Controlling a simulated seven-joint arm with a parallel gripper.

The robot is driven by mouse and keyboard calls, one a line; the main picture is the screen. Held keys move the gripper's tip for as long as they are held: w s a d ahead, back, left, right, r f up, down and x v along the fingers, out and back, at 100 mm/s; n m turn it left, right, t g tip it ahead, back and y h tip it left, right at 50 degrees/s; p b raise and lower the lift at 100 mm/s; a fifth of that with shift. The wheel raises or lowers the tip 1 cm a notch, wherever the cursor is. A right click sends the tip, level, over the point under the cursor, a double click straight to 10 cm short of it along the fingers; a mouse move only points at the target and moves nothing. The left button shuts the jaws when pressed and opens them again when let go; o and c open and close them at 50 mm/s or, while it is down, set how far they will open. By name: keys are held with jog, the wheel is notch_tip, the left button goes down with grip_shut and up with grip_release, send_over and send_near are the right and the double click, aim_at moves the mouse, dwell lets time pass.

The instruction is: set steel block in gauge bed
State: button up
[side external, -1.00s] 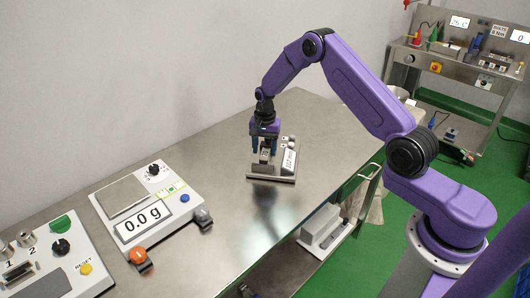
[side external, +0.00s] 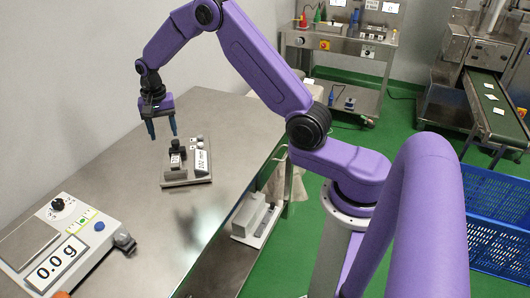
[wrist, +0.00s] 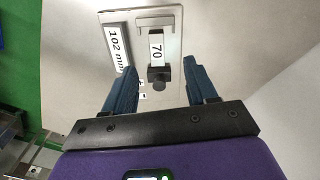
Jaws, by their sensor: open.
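A steel block (wrist: 157,48) with a white label reading 70 sits on the gauge (side external: 190,183), which stands on the steel table. The block also shows in the side view (side external: 176,162). A black knob (wrist: 162,76) is at the near end of the block in the wrist view. The gauge's display (wrist: 116,50) reads 102 mm. My gripper (side external: 162,138) is open and empty, raised above the gauge, with its fingers apart and clear of the block. I cannot tell whether the block lies flat on the bed.
A scale (side external: 70,235) reading 0.0 g stands at the lower left of the table. The table (side external: 190,225) is bare between the scale and the gauge. A wall runs behind the table. A grey-white object (side external: 255,218) sits on a shelf below the table's edge.

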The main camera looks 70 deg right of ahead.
jog(key=s+a+r+n, duration=0.4)
jog(key=s+a+n, duration=0.15)
jog(key=s, duration=0.25)
jog(key=s+a+r+n, duration=0.4)
jog(key=s+a+n, duration=0.1)
jog(key=s+a, duration=0.25)
jog(key=s+d+n, duration=0.2)
jog(key=s+n, duration=0.4)
jog(key=s, duration=0.6)
jog(key=s+d+r+n, duration=0.1)
jog(key=s+n, duration=0.4)
jog(key=s, duration=0.8)
jog(key=shift+s+d+r+n, duration=0.2)
jog(key=shift+d+n, duration=0.15)
jog(key=shift+d, duration=0.3)
